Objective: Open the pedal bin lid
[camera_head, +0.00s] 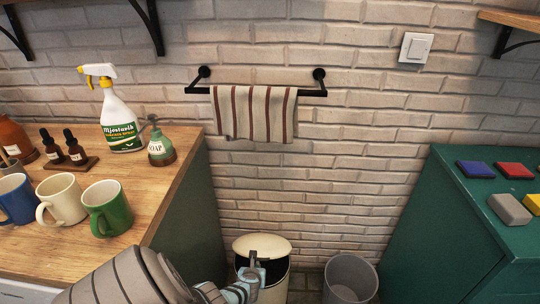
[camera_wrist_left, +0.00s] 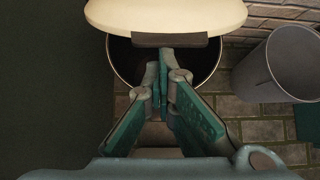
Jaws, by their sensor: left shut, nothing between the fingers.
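The pedal bin (camera_head: 276,291) stands on the floor by the brick wall, between the two counters. Its cream lid (camera_head: 262,245) is raised and tilted, and the dark inside shows below it. In the left wrist view the lid (camera_wrist_left: 170,14) fills the top, with a dark tab (camera_wrist_left: 185,40) on its near edge. My left gripper (camera_head: 254,263) is shut and empty in front of the opening. In the wrist view its fingertips (camera_wrist_left: 165,58) are at the tab; I cannot tell whether they touch it. My right gripper is not in view.
A grey open bin (camera_head: 350,279) stands to the right. A wooden counter (camera_head: 178,175) with mugs and bottles is at left; a green cabinet (camera_head: 450,225) with coloured blocks is at right. A striped towel (camera_head: 253,113) hangs on a rail above.

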